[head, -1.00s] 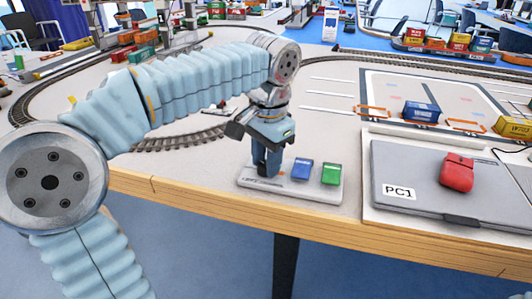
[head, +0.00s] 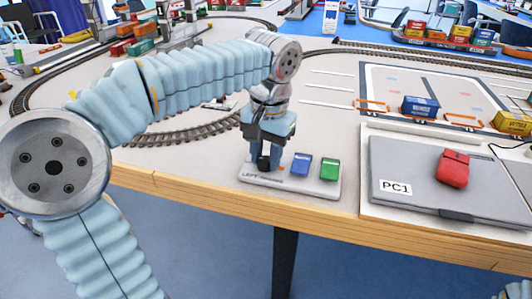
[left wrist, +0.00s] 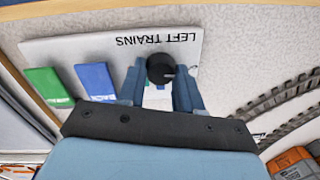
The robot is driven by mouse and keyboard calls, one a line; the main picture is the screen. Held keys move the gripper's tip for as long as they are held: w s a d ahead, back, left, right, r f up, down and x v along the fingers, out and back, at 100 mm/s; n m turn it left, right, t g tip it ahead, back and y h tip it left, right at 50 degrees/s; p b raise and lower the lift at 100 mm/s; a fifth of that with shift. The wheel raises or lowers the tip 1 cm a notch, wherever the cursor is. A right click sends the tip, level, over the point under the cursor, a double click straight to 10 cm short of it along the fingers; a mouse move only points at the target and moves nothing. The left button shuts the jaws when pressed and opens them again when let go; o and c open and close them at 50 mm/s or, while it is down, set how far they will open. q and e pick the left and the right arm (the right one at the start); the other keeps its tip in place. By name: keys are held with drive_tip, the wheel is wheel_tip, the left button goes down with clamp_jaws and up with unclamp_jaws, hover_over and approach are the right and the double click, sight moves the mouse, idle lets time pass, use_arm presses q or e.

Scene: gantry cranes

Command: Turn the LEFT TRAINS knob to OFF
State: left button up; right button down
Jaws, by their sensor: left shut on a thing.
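The LEFT TRAINS panel (head: 325,192) is a pale plate near the table's front edge. It also shows in the left wrist view (left wrist: 70,52), upside down. Its black round knob (left wrist: 160,68) has a light pointer mark on its side and sits between the fingers there. In the head view the knob (head: 263,163) is partly hidden by my fingers. My left gripper (left wrist: 160,90) is shut on the knob from above, one finger on each side. In the head view the left gripper (head: 265,158) points down at the panel. My right gripper is not in view.
A blue switch (head: 301,164) and a green switch (head: 330,169) stand on the panel right of the knob. A closed laptop (head: 410,180) marked PC1 with a red mouse-like object (head: 453,168) lies to the right. Curved railway track (head: 190,134) runs behind.

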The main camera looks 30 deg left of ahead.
use_arm(q)
drive_tip(key=o, duration=1)
drive_tip(key=shift+o, duration=0.2)
wheel_tip(320, 180, up, 14)
drive_tip(key=p, duration=0.2)
drive_tip(key=shift+d, duration=0.4)
drive_tip(key=shift+f, duration=0.1)
